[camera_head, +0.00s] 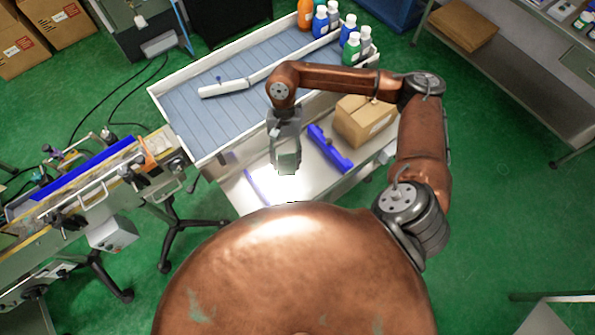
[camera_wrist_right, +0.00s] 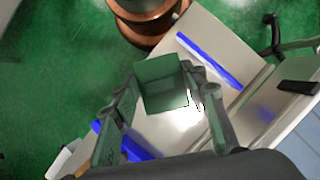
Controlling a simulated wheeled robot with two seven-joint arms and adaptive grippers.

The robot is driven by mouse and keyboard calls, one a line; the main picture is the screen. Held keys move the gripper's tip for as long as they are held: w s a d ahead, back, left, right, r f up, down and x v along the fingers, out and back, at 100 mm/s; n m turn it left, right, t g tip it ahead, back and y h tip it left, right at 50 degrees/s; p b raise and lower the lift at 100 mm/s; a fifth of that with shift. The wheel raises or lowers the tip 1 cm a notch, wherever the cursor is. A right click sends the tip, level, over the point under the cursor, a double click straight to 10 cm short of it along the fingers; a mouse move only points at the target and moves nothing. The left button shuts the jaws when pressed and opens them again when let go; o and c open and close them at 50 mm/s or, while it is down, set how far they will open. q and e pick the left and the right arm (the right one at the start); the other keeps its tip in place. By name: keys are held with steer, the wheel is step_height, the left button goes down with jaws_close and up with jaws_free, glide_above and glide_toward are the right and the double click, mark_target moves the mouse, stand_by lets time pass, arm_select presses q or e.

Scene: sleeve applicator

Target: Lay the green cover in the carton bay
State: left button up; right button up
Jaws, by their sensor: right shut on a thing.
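My right gripper (camera_head: 287,160) is shut on the green cover and holds it over the pale bench top. The cover shows in the right wrist view as a dark green, box-like piece (camera_wrist_right: 162,84) between the two fingers. In the head view it is small and greyish at the gripper's tip. The carton (camera_head: 365,120) stands at the bench's right end, beyond a thick blue divider (camera_head: 330,150). A thin blue strip (camera_head: 257,188) lies left of the gripper. I cannot tell which section is the carton bay. My left gripper is not in view.
A conveyor (camera_head: 220,110) with a white bar (camera_head: 222,88) on it runs behind the bench. Several bottles (camera_head: 351,50) stand at its far end. A labelling machine (camera_head: 110,170) is at the left. The bench top (camera_head: 310,185) between the blue pieces is clear.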

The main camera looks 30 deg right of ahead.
steer(key=s+d+f+m+t+y+b, duration=0.1)
steer(key=s+d+f+m+t+b, duration=0.25)
steer(key=m, duration=0.65)
steer(key=s+f+m+t+b, duration=0.25)
steer(key=s+f+m, duration=0.3)
steer(key=m, duration=0.35)
steer(key=shift+m+t, duration=0.4)
steer(key=shift+m, duration=0.1)
steer(key=w+d+f, duration=0.1)
steer(key=w+f, duration=0.2)
steer(key=w, duration=0.1)
steer(key=w+d+f, duration=0.1)
steer(key=w+f, duration=0.2)
steer(key=w, duration=0.2)
steer(key=w+f, duration=0.3)
steer(key=w, duration=0.1)
steer(key=shift+w+d+f, duration=0.15)
steer(key=shift+w+d, duration=0.15)
steer(key=shift+d, duration=0.1)
steer(key=shift+w+f+b, duration=0.3)
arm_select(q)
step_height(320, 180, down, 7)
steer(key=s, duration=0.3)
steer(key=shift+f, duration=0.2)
arm_select(e)
steer(key=shift+w+d+f, duration=0.1)
steer(key=shift+w+f, duration=0.05)
steer(key=shift+f, duration=1.5)
steer(key=shift+f, duration=0.1)
steer(key=o, duration=1.1)
